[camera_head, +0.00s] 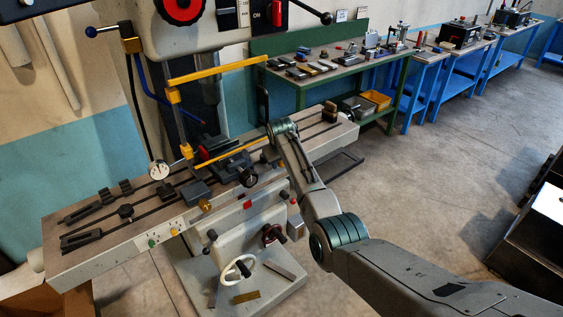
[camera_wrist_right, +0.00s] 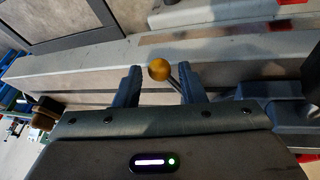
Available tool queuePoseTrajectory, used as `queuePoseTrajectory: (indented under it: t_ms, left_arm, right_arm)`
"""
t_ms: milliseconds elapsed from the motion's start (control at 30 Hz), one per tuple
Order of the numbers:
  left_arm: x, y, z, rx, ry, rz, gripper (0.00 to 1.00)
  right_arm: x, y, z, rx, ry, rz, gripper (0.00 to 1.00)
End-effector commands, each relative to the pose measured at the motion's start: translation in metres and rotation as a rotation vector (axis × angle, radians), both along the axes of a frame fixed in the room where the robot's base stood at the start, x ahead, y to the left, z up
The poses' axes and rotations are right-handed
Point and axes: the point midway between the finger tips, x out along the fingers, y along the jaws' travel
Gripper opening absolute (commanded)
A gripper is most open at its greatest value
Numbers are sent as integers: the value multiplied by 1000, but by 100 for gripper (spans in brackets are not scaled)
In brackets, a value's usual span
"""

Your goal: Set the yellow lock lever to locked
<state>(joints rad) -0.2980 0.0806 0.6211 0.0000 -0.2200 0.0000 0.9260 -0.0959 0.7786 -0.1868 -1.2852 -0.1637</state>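The lock lever shows in the right wrist view as a yellow ball knob (camera_wrist_right: 159,69) on a thin metal stem. The stem slants down to the right and its lower end is hidden behind my gripper body. My right gripper (camera_wrist_right: 160,72) is open, with one blue-grey finger on each side of the knob. The knob sits between the fingertips with gaps on both sides, nearer the left finger; how deep it lies is hard to tell. In the head view my right arm reaches to the milling machine table, its fingers not distinguishable. My left gripper is not in view.
The machine table (camera_head: 120,240) carries clamps, a dial gauge (camera_head: 159,170) and a vise (camera_head: 232,163). A yellow guard bar (camera_head: 216,70) stands above it. A white handwheel (camera_head: 237,270) is below.

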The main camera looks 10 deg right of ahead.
Motion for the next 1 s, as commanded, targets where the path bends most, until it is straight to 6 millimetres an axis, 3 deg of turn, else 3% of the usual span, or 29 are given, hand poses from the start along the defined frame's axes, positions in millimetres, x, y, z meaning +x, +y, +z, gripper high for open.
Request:
queuePoseTrajectory:
  t_ms: [433,1000]
  left_arm:
    - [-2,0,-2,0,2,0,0]
    - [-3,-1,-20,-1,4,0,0]
  right_arm:
    - [-3,0,3,-1,2,1,45]
    - [-30,8,63,0,2,1,45]
